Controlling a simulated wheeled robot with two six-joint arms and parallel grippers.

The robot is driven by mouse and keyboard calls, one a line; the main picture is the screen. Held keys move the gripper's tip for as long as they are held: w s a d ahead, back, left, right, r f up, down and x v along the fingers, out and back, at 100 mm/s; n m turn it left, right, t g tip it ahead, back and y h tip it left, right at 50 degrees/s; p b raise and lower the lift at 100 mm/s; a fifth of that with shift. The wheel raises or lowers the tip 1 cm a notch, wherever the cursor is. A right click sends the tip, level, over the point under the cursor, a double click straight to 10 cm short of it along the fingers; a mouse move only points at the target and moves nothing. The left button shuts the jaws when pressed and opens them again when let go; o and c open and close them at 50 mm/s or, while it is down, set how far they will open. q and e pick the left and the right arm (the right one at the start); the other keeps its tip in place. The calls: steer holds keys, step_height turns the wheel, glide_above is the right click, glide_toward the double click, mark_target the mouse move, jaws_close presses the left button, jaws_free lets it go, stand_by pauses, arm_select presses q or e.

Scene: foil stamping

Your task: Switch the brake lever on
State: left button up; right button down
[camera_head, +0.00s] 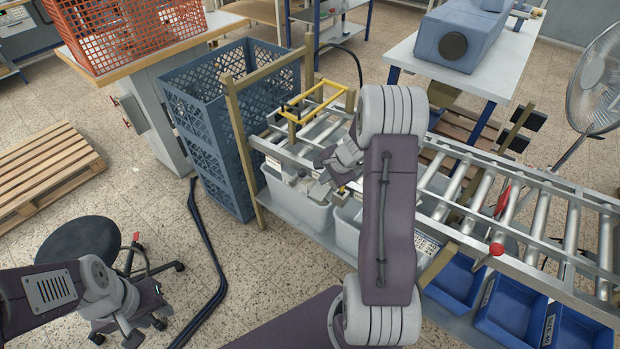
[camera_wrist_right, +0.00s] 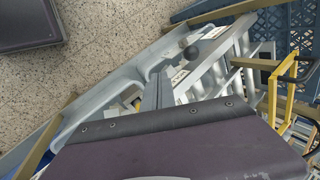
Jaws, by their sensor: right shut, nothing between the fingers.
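A lever with a dark ball knob (camera_wrist_right: 191,53), which looks like the brake lever, stands at the conveyor's side rail in the right wrist view, between two white labels. In the head view the knob is small and hard to make out beside my right gripper. My right gripper (camera_head: 322,188) is shut and empty, at the rail above the grey bins. Its narrow grey fingers (camera_wrist_right: 158,80) show left of and below the knob in the wrist view; I cannot tell whether they touch it. My left arm's wrist (camera_head: 132,300) is low at the left; its fingers are not clear.
The roller conveyor (camera_head: 541,215) runs to the right, with a red knob (camera_head: 497,248) on its near rail. A yellow frame (camera_head: 312,108) stands over its left end. Blue crates (camera_head: 215,140) stand left of it. Grey bins (camera_head: 300,205) sit below. A chair (camera_head: 80,240) is near my left arm.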

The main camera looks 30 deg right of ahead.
steer(key=w+a+f+p, duration=0.1)
steer(key=w+f+p, duration=0.1)
steer(key=w+f, duration=0.3)
steer(key=shift+w+a+f, duration=0.25)
steer(key=shift+w, duration=0.8)
